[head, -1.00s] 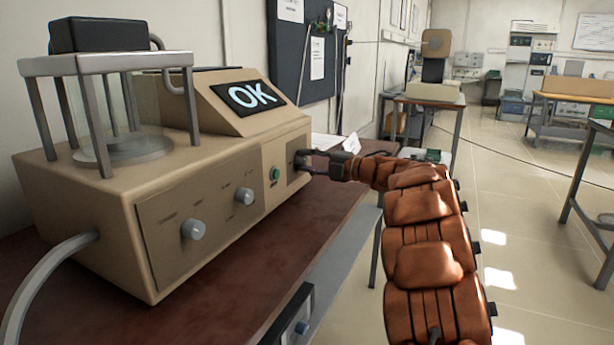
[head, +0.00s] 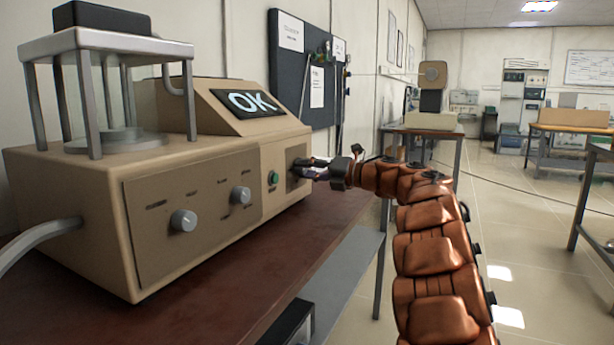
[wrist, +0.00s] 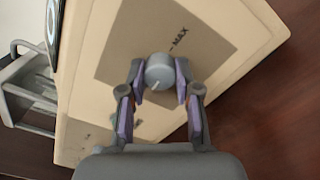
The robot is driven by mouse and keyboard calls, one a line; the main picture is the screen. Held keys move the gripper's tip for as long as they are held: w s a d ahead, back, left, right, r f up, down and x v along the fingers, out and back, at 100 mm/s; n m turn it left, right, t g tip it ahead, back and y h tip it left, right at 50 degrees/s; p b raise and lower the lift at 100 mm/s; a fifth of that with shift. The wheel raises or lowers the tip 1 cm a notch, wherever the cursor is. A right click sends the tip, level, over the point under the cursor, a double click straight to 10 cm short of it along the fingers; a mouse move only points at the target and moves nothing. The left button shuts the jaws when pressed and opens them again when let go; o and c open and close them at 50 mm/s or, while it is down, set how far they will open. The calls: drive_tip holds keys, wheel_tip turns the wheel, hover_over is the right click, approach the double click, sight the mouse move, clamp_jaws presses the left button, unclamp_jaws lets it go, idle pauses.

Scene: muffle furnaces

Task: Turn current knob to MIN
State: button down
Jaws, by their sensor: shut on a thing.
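The beige device (head: 75,210) stands on a brown table, with a small panel at the right end of its front. My gripper (head: 308,168) reaches that panel from the right and hides its knob in the head view. In the wrist view a round grey knob (wrist: 159,72) sits between the fingertips of my gripper (wrist: 160,82), which are shut on it from both sides. A light pointer mark on the knob faces the lower side of the picture, slightly left. A "MAX" label (wrist: 178,40) is above the knob, to its right.
Two other grey knobs, one lower left (head: 184,220) and one nearer the middle (head: 241,194), are on the device's front. A green button (head: 273,178) is just left of my gripper. The screen (head: 250,102) reads "OK".

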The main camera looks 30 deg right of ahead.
idle(0.4)
drive_tip(key=c, duration=0.8)
unclamp_jaws()
drive_tip(key=shift+s+d, duration=0.1)
drive_tip(key=v, duration=1.1)
drive_tip(key=shift+s+d, duration=0.2)
drive_tip(key=shift+s, duration=0.15)
